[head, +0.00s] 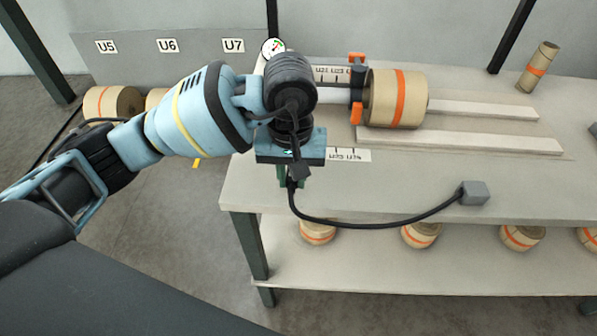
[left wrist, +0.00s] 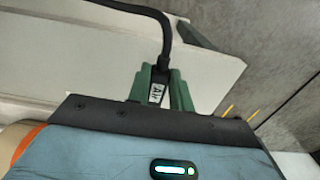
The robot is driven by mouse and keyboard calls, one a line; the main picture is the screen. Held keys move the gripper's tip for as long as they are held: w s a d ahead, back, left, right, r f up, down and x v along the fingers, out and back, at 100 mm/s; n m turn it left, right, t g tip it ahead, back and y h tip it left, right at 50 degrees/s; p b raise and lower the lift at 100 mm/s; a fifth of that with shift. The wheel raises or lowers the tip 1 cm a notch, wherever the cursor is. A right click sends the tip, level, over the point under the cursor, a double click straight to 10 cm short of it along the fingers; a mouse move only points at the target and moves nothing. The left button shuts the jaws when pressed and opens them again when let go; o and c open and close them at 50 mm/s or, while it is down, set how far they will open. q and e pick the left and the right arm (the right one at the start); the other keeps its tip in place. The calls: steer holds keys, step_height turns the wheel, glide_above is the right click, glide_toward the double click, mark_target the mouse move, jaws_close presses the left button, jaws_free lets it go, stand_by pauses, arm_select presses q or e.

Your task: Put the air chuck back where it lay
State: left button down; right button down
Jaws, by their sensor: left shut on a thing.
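My left gripper (head: 291,178) is above the left end of the grey table (head: 400,185), near its front edge. In the left wrist view its green fingers (left wrist: 160,88) are shut on the air chuck (left wrist: 157,93), a small dark piece with a white "AIR" label. A black hose (head: 350,225) runs from the chuck, hangs in a curve over the table's front and ends at a grey block (head: 474,193) on the tabletop. In the head view the chuck is mostly hidden by the gripper. My right gripper is not in view.
A kraft roll (head: 397,98) with an orange band sits on a shaft beyond my gripper. A gauge (head: 272,48) is behind my wrist. The tabletop's front middle is mostly clear.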

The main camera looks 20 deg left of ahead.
arm_select(q)
steer(key=shift+w+f, duration=0.1)
steer(key=shift+w, duration=1.7)
step_height(320, 180, down, 3)
steer(key=shift+d+f, duration=0.1)
steer(key=shift+f, duration=0.1)
steer(key=shift+f, duration=0.2)
steer(key=c, duration=1.7)
jaws_free()
steer(key=shift+f, duration=0.1)
steer(key=o, duration=0.4)
steer(key=shift+o, duration=0.2)
steer(key=shift+r, duration=0.55)
step_height(320, 180, up, 11)
steer(key=shift+s+r, duration=0.1)
steer(key=shift+r, duration=0.1)
